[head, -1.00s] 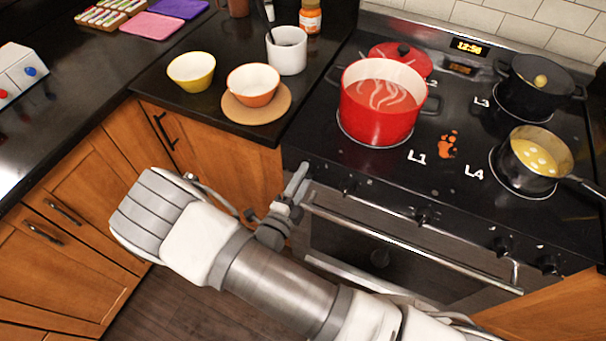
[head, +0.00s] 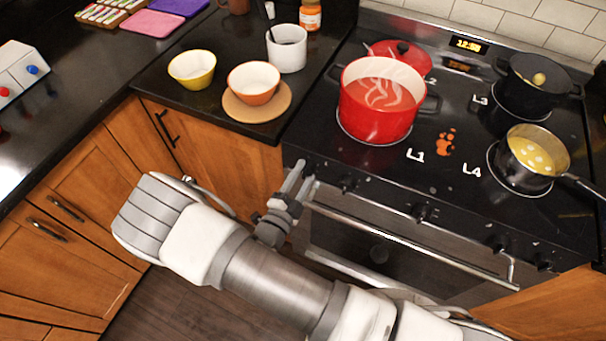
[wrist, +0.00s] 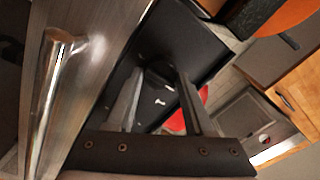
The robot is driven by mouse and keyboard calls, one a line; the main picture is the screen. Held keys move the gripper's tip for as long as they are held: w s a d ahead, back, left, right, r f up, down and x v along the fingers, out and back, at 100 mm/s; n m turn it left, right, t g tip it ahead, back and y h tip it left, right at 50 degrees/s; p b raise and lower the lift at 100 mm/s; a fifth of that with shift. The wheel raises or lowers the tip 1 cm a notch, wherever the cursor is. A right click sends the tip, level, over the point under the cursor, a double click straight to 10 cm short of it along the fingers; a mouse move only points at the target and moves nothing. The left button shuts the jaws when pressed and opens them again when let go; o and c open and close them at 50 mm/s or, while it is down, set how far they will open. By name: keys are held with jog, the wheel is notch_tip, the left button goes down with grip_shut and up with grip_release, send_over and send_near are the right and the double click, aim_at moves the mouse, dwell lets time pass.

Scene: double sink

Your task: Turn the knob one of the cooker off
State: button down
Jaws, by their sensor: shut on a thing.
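The cooker (head: 470,225) has a row of dark knobs along its front edge. My gripper (head: 304,170) reaches up to the left end of that row. In the wrist view its two fingers (wrist: 160,76) stand on either side of a dark knob (wrist: 158,84) and are shut on it. In the head view the fingers largely hide this knob. Another knob (head: 348,185) shows just right of the gripper, and more knobs (head: 425,212) sit farther right. I cannot read the knob's angle.
A red pot (head: 377,112) stands on burner L1, close above the gripper. A black pot (head: 525,95) and a saucepan (head: 520,165) with its handle jutting right stand on other burners. The oven handle (head: 410,242) runs below the knobs. Bowls (head: 254,85) stand on the left counter.

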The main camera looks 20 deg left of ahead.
jog(key=shift+c, duration=1.4)
grip_release()
jog(key=shift+s, duration=0.15)
jog(key=s+a+b, duration=0.1)
jog(key=s, duration=1.6)
jog(key=shift+a, duration=0.25)
